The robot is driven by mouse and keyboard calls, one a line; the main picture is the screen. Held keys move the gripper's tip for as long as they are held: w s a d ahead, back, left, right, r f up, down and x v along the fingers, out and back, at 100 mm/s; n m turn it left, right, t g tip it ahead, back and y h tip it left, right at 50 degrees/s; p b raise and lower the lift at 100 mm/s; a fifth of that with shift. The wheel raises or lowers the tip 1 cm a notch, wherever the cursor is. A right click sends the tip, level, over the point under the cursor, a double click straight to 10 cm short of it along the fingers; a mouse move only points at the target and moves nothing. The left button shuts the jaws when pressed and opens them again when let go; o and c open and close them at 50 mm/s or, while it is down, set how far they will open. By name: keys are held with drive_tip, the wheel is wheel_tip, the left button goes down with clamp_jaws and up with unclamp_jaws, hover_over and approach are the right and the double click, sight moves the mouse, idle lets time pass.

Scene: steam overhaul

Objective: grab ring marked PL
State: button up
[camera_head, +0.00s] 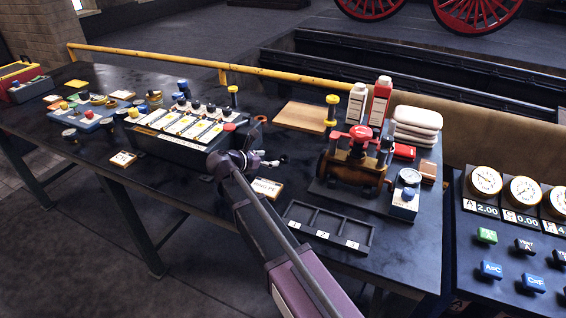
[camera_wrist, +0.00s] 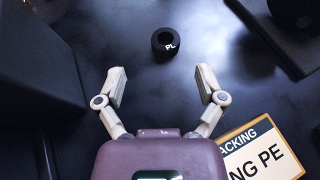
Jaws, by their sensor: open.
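The ring marked PL (camera_wrist: 165,42) is a small black ring with white letters. It lies on the dark bench top in the wrist view, ahead of my gripper and roughly centred between its fingers. My gripper (camera_wrist: 161,84) is open and empty, with its two pale fingers spread apart. The ring is beyond the fingertips and not between them. In the head view my gripper (camera_head: 262,160) is over the middle of the bench, and I cannot make out the ring there.
A card reading "PACKING" (camera_wrist: 262,155) lies right of my gripper; it also shows in the head view (camera_head: 267,188). A dark block (camera_wrist: 40,60) stands at left. In the head view, a red-topped valve (camera_head: 355,155) and a three-slot tray (camera_head: 328,226) stand to the right.

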sight(286, 157)
drive_tip(key=shift+w+d+f, duration=0.25)
drive_tip(key=shift+w+d, duration=0.15)
drive_tip(key=shift+w, duration=0.05)
drive_tip(key=shift+b+x, duration=1.1)
drive_tip(key=shift+x, duration=1.5)
drive_tip(key=shift+s+d, duration=0.15)
drive_tip(key=c, duration=1)
